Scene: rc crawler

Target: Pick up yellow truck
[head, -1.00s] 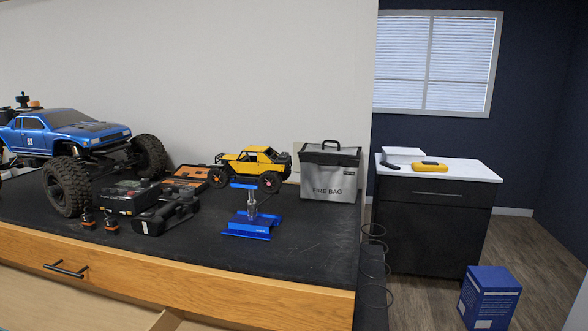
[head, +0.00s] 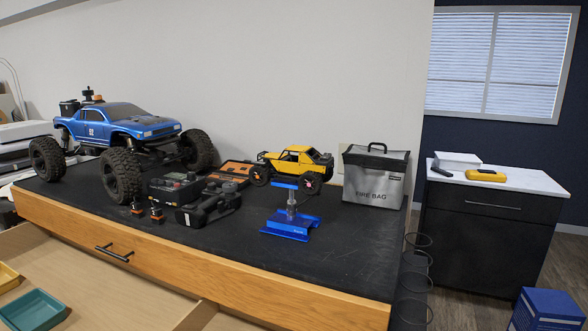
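The yellow truck (head: 295,162) is a small crawler with black and red wheels. It stands on the black bench top near the back wall in the head view, left of the grey fire bag. A blue stand (head: 289,219) is in front of it, and the stand's top plate overlaps the truck's lower side in the picture. Neither of my grippers shows in the head view.
A large blue truck (head: 118,133) stands at the bench's left. A charger (head: 172,188), a black controller (head: 209,207) and an orange case (head: 231,171) lie between. The fire bag (head: 375,178) stands right. An open drawer (head: 110,279) juts out below. Bench front right is clear.

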